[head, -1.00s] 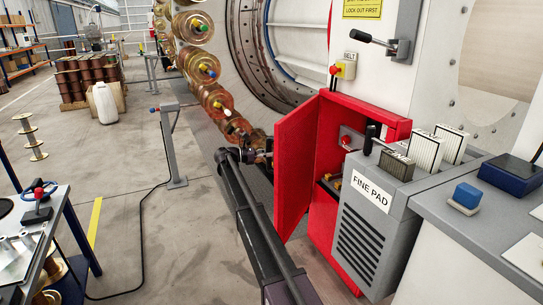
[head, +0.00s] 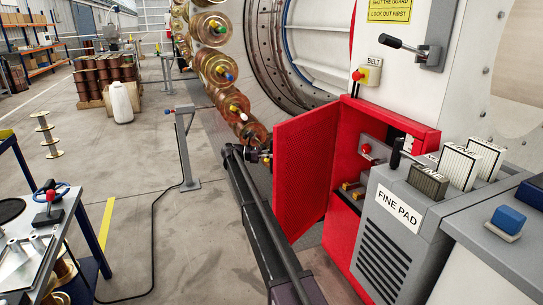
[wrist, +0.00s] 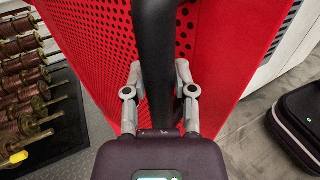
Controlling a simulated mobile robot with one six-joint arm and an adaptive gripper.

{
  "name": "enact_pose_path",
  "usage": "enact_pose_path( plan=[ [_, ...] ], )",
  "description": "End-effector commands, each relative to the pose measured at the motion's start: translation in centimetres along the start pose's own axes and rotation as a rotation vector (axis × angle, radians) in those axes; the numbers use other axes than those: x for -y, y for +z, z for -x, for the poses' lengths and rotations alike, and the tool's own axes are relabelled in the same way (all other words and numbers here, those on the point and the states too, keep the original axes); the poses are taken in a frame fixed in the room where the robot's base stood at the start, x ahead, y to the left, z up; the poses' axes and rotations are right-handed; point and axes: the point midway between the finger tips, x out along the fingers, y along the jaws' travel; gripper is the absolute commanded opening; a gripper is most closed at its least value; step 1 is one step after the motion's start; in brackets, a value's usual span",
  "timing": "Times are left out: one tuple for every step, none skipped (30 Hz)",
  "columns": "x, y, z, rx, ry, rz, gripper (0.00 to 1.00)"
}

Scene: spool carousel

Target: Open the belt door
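The red belt door (head: 300,180) with a perforated panel stands swung out from its red cabinet (head: 343,240), well open. In the head view my gripper (head: 262,156) is at the door's outer left side, partly hidden by my arm. In the wrist view the perforated door panel (wrist: 105,50) fills the middle. A thick black handle bar (wrist: 155,50) stands in front of it. My gripper (wrist: 158,72) has one finger on each side of the bar, close against it. The fingertip contact is partly hidden.
The open cabinet shows a red knob (head: 366,149) and brass-coloured parts inside. The grey FINE PAD box (head: 375,260) stands close on the right. Copper spools (head: 240,118) hang behind my gripper.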

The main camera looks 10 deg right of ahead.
Motion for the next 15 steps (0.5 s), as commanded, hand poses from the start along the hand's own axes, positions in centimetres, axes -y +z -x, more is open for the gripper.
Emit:
enact_pose_path(
  plan=[
    [-0.6,0.1,-0.4,0.002,0.008,0.000,0.00],
    [-0.6,0.1,-0.3,0.002,0.009,0.000,0.00],
    [-0.6,0.1,-0.1,0.002,0.010,0.000,0.00],
    [-0.6,0.1,0.0,0.002,0.011,0.000,0.40],
    [-0.5,0.1,0.1,0.002,0.012,0.000,0.49],
    [-0.5,0.1,0.3,0.001,0.013,0.000,0.61],
    [-0.4,0.1,0.4,0.001,0.014,0.000,0.69],
    [-0.3,0.1,0.5,0.001,0.015,0.000,0.69],
    [-0.3,0.0,0.7,0.001,0.016,0.000,0.69],
    [-0.2,0.0,0.8,0.001,0.017,0.000,0.69],
    [-0.2,0.0,0.8,0.001,0.017,0.000,0.69],
    [-0.1,0.0,0.9,0.000,0.018,0.000,0.69],
    [-0.1,0.0,1.0,0.000,0.018,0.000,0.69],
    [-0.1,0.0,1.0,0.000,0.018,0.000,0.69],
    [-0.1,0.0,1.0,0.000,0.018,0.000,0.69]
  ],
)
